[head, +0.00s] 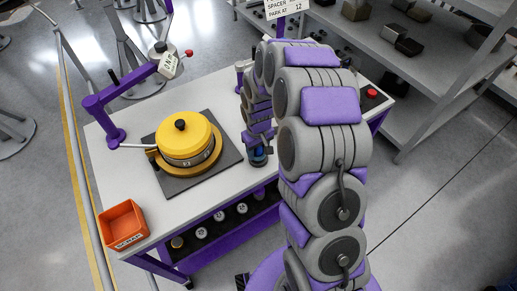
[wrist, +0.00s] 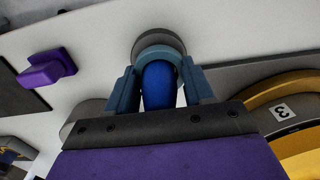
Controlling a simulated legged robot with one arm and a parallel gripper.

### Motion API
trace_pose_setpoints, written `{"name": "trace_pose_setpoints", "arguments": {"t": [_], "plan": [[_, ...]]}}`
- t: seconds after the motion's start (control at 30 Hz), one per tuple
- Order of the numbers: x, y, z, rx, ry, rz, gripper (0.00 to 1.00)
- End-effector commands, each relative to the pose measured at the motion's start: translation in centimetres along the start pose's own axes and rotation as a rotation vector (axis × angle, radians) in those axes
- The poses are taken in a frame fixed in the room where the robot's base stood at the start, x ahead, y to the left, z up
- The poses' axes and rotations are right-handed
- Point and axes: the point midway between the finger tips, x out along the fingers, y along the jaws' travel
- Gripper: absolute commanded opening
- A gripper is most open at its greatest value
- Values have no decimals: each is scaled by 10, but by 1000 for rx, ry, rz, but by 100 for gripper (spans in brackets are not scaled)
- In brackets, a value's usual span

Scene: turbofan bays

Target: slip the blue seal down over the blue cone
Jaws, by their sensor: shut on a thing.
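The blue cone (wrist: 158,86) shows in the wrist view as a bright blue rounded body between my fingers. The blue seal (wrist: 158,53), a duller teal-blue ring, shows around it at my fingertips, above a grey round base (wrist: 158,40). My gripper (wrist: 160,71) is shut on the seal, one finger on each side. How far down the cone the seal sits, and whether it touches the base, I cannot tell. In the head view my gripper (head: 258,142) points down at the bench's right part, with the blue cone (head: 259,156) small and partly hidden below it.
A yellow-topped turbofan unit (head: 184,138) stands on a dark mat (head: 225,150) left of my gripper. A purple post arm (head: 113,105) rises at the bench's left edge. An orange bin (head: 123,222) sits at the front left corner. Grey shelves (head: 425,105) stand at the right.

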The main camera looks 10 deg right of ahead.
Motion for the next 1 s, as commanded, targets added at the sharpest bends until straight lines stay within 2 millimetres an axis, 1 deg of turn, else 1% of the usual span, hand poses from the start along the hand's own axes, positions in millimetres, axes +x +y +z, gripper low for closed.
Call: {"name": "trace_pose_setpoints", "arguments": {"t": [0.27, 0.3, 0.6, 0.87, 1.0], "plan": [[0, 0, 0, 0, 1, 0, 1], [0, 0, 0, 0, 1, -1, 54], [0, 0, 0, 0, 1, 0, 82], [-1, 0, 0, 0, 1, 0, 82], [-13, 0, -1, 0, 3, 0, 82]]}}
